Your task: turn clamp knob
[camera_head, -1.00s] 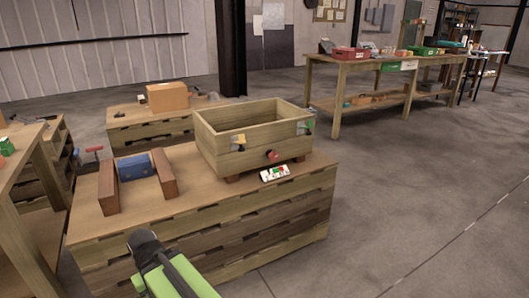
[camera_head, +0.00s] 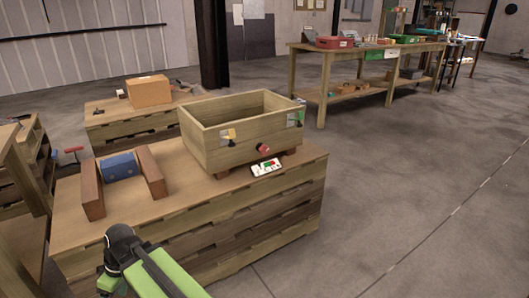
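A round red knob (camera_head: 263,149) sits low on the front face of an open wooden box (camera_head: 228,154). The box stands on the right part of a low wooden bench (camera_head: 285,205). A red T-shaped handle (camera_head: 73,150) shows at the left, beyond the bench. I cannot tell for sure which of these is the clamp knob. Part of my green and black arm shows at the bottom left, in front of the bench and well apart from the red knob. My gripper's fingers do not show.
A white panel with red and green parts (camera_head: 266,168) lies before the box. A blue block (camera_head: 120,167) sits between two brown blocks on the bench. An orange-brown box (camera_head: 149,91) is behind. A long table (camera_head: 325,60) stands at the back. The floor at right is clear.

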